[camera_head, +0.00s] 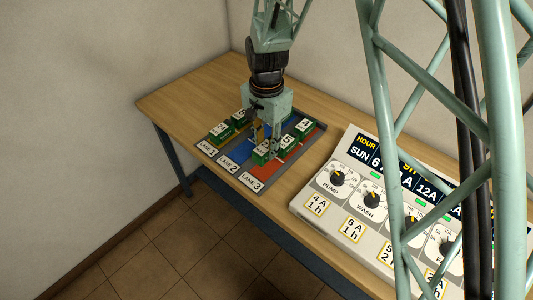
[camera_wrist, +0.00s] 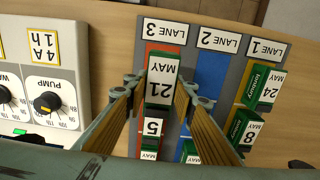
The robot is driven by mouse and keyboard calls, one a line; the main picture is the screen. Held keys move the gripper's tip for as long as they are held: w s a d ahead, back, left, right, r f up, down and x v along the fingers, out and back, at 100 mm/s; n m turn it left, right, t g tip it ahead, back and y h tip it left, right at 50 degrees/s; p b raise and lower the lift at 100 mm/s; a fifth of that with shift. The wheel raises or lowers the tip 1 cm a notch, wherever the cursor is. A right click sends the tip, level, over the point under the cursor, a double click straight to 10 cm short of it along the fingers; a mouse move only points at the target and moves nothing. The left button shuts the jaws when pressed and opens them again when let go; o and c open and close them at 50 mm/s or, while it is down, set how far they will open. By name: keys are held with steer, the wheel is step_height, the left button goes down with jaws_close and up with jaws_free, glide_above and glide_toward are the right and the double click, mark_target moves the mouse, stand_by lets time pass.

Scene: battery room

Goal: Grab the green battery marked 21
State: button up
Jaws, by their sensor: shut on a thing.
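The green battery marked 21 (camera_wrist: 161,84) is between the two fingers of my gripper (camera_wrist: 162,92), over the red lane 3. Its white top reads "21 MAY". My gripper is shut on it, one finger on each side. In the head view the battery (camera_head: 262,151) is under my gripper (camera_head: 264,138), partly hidden by it. It looks larger than its neighbours in the wrist view and seems raised a little above the lane; its underside is hidden.
Batteries 5 (camera_head: 287,142) and 4 (camera_head: 304,125) stand behind it in lane 3. Batteries 24 (camera_wrist: 265,87) and 8 (camera_wrist: 246,128) stand in lane 1. Lane 2's front (camera_wrist: 209,75) is clear. A dial panel (camera_head: 340,181) is on the table to the right.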

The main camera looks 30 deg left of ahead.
mark_target(266, 145)
steer(key=shift+r, duration=1.7)
